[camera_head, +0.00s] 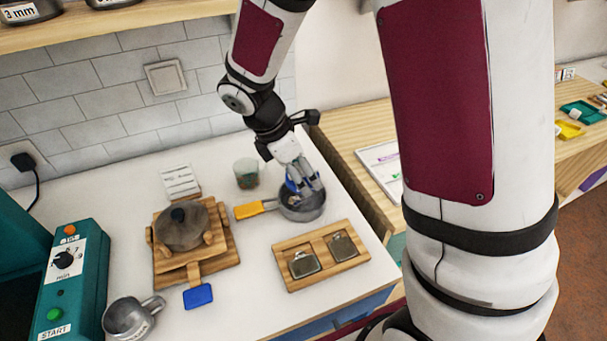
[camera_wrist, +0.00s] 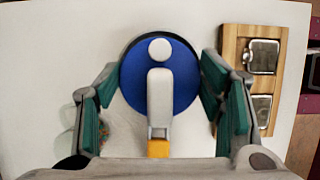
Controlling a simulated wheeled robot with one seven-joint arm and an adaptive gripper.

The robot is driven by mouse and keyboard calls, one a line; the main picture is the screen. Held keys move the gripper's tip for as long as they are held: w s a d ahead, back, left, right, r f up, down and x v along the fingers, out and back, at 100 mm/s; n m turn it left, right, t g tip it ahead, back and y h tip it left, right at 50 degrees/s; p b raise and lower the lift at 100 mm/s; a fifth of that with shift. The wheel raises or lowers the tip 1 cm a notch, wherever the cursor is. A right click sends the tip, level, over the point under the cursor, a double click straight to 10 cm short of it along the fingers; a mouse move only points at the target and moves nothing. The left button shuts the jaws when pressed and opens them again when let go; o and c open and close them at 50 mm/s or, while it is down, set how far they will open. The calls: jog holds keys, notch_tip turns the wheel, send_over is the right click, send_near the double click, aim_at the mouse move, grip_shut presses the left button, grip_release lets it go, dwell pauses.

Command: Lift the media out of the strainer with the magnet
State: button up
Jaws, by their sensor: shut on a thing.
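My gripper (camera_head: 304,184) is shut on the blue magnet (camera_head: 291,187), at the strainer. In the wrist view, the magnet is a round blue disc (camera_wrist: 131,82) with a pale bar and knob on top, between the teal finger pads of my gripper (camera_wrist: 160,88). The strainer (camera_head: 303,211) is a grey metal bowl on the white counter, its orange handle (camera_head: 256,208) pointing left. In the wrist view, the magnet covers most of the bowl. I cannot make out any media or tell whether the magnet touches the bowl.
A glass beaker (camera_head: 246,174) with coloured contents stands behind the strainer's handle. A wooden tray (camera_head: 290,281) with two metal-framed pieces lies in front. A lidded pot (camera_head: 182,228) on a wooden stand and a metal jug (camera_head: 130,318) are left. The counter's right edge is close.

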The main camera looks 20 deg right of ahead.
jog(key=shift+r+p, duration=1.55)
jog(key=shift+r, duration=0.9)
